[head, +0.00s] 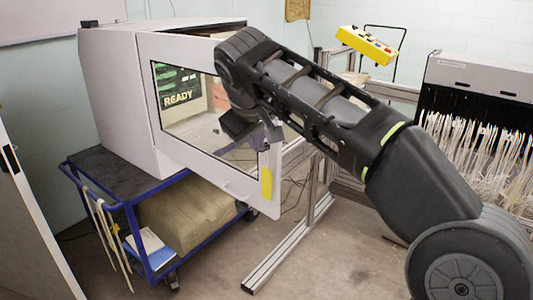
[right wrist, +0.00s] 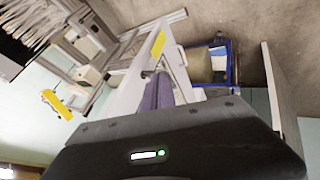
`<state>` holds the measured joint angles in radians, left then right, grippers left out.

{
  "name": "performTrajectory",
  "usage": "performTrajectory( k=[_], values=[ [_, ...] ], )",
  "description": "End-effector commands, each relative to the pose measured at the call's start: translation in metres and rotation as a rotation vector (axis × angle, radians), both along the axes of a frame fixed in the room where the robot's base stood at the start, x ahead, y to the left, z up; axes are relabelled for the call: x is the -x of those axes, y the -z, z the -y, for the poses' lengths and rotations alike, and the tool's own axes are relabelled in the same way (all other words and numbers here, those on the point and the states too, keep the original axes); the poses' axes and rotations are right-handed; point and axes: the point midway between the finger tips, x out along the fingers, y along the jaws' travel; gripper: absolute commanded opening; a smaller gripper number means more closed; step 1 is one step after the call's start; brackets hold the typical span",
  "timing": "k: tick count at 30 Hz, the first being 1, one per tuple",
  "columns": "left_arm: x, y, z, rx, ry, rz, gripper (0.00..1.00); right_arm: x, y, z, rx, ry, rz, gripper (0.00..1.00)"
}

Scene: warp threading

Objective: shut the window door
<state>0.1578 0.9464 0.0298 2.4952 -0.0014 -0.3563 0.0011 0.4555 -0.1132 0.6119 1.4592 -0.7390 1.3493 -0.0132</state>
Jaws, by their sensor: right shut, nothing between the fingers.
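The window door (head: 215,172) is a white frame around a clear pane, on the front of a white box machine (head: 122,95). It stands open, swung out from the machine. My right gripper (head: 242,127) is shut and empty, by the upper right part of the door. My arm hides part of the door frame and pane. I cannot tell whether the gripper touches the door. My left gripper is not in view.
The machine stands on a blue cart (head: 130,212) with a wrapped bundle (head: 188,213) on its lower shelf. A metal frame (head: 290,240) stands right of the door. A yellow control box (head: 366,45) and a rack of white threads (head: 470,155) are farther right.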

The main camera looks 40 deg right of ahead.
Motion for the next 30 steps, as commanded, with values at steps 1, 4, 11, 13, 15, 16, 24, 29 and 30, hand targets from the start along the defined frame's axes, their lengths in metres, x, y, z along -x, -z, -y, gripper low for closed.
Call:
performTrajectory(
  k=[1, 4, 11, 13, 15, 16, 24, 29, 30],
  values=[
    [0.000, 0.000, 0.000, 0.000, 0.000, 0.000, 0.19, -0.001, 0.001, 0.000, -0.001, 0.000, -0.001, 0.00],
    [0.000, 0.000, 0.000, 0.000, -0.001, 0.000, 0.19, -0.003, 0.005, 0.002, -0.001, 0.000, -0.002, 0.00],
    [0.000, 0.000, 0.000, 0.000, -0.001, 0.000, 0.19, -0.016, 0.029, 0.013, -0.001, 0.000, -0.005, 0.00],
    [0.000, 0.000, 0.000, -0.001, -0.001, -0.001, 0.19, -0.021, 0.039, 0.018, -0.001, 0.002, -0.005, 0.00],
    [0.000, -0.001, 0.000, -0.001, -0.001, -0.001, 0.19, -0.028, 0.050, 0.024, -0.002, 0.002, -0.006, 0.00],
    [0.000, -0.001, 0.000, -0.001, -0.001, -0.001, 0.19, -0.031, 0.055, 0.026, -0.003, 0.001, -0.006, 0.00],
    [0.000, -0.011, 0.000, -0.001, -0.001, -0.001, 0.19, -0.050, 0.079, 0.056, -0.002, 0.003, -0.002, 0.00],
    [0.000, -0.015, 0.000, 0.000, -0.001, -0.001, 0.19, -0.054, 0.079, 0.072, -0.001, 0.000, 0.000, 0.00],
    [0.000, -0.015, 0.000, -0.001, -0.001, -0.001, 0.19, -0.054, 0.080, 0.075, -0.002, 0.000, -0.001, 0.00]
  ],
)
